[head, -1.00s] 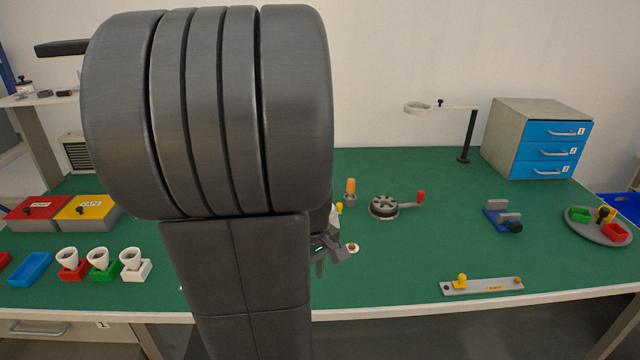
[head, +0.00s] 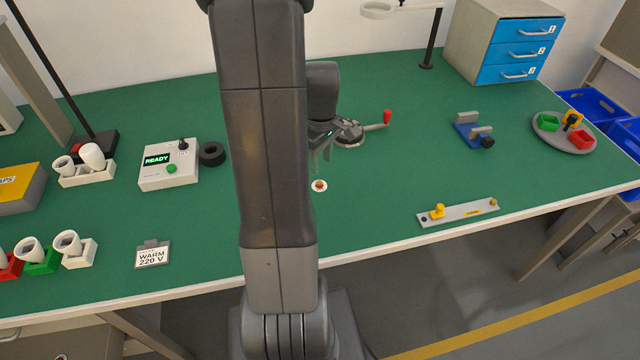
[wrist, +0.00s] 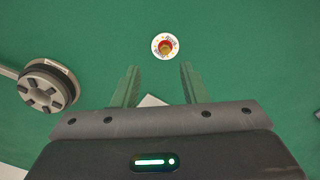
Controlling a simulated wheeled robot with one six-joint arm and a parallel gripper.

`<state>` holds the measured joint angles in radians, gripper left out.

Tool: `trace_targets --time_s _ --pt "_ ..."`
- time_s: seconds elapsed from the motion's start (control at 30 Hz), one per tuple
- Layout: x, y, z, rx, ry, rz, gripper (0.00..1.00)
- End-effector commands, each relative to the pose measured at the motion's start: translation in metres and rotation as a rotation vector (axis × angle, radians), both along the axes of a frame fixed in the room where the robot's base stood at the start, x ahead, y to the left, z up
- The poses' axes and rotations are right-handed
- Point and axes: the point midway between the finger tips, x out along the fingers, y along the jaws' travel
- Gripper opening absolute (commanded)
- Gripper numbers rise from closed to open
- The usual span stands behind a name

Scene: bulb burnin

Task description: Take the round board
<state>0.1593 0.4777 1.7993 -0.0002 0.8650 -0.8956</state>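The round board (head: 319,186) is a small white disc with a red and gold centre, lying flat on the green table. It also shows in the wrist view (wrist: 156,42), ahead of the fingertips and roughly centred between them. My gripper (head: 320,158) is just behind the board in the head view, partly hidden by my arm. In the wrist view my gripper (wrist: 158,68) is open, with nothing between its fingertips and apart from the board.
A grey wheel with a red-handled crank (head: 349,132) stands close by. A black ring (head: 212,154) and a READY box (head: 168,178) are to the left. A grey bar with yellow knob (head: 460,213) lies front right. Green table around the board is clear.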

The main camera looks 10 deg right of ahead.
Motion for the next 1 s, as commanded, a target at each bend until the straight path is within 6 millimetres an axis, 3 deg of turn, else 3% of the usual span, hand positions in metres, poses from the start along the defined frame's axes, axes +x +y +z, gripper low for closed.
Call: trace_targets --time_s 0.27,0.53,0.87,1.0 --pt "-0.004 0.001 -0.022 0.000 0.003 0.000 0.39" --pt "-0.008 0.003 -0.058 0.001 0.002 0.000 0.39" --pt "-0.008 0.003 -0.063 0.000 0.000 -0.001 0.39" --pt "-0.008 0.003 -0.063 0.000 0.000 -0.001 0.12"
